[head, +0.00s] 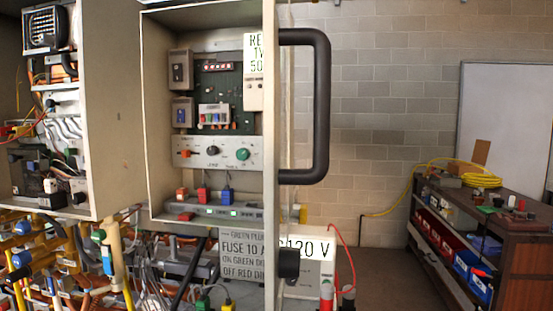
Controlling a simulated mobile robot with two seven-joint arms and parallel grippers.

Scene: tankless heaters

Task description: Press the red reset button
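An open electrical cabinet (208,12) stands in the middle of the head view, with a circuit board and a grey control panel (223,164) inside. On the panel are a small orange-red knob or button (184,153), a black knob (213,151) and a round green button (243,154). Below the panel, a red block-shaped part (202,195) stands between an orange one (181,193) and a blue one (226,193). No reset label is readable, so I cannot tell which red part is the reset button. Neither of my grippers is in view.
The cabinet door's edge juts forward with a large black handle (321,105). Another open cabinet (108,100) full of wiring is at left, above crowded pipes and cables. A labelled box (310,247) sits below the handle. At right are a workbench (520,230) and clear floor (383,275).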

